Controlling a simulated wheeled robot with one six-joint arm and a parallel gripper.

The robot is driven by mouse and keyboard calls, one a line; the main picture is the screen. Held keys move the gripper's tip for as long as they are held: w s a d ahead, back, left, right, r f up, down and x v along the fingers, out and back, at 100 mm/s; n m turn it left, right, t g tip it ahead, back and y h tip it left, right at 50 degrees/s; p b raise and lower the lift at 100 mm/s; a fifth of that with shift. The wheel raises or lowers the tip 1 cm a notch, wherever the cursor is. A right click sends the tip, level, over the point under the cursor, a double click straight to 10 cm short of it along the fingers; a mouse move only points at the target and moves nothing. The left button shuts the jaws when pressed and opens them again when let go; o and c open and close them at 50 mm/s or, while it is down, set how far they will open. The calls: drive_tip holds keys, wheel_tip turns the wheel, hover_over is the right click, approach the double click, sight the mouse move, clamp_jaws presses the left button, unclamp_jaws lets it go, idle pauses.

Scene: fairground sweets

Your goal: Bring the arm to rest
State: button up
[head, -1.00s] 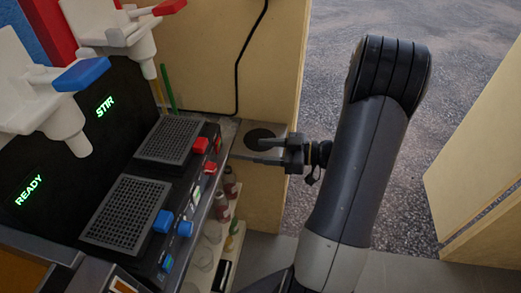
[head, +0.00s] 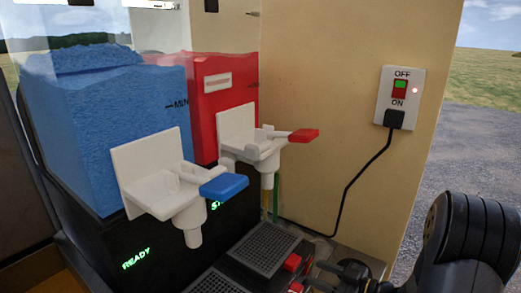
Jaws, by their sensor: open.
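My gripper (head: 313,274) shows at the bottom right of the head view, its two thin dark fingers pointing left with a gap between them. It is open and holds nothing visible. The fingers are just right of the red controls (head: 292,263) at the front of the slush machine; I cannot tell how near they are. My dark arm rises at the right edge of the view, partly cut off by the frame.
The machine has a blue tank (head: 105,135), a red tank (head: 222,95) and white taps with a blue lever (head: 224,186) and a red lever (head: 303,135). Open ground lies at the right.

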drive_tip(key=shift+w+a+f, duration=0.1)
drive_tip(key=shift+w+a, duration=0.2)
drive_tip(key=shift+a, duration=0.25)
drive_tip(key=shift+d+r+p, duration=0.1)
drive_tip(key=shift+r+p, duration=0.15)
drive_tip(key=shift+p, duration=0.15)
drive_tip(key=shift+f, duration=0.1)
drive_tip(key=shift+f, duration=0.2)
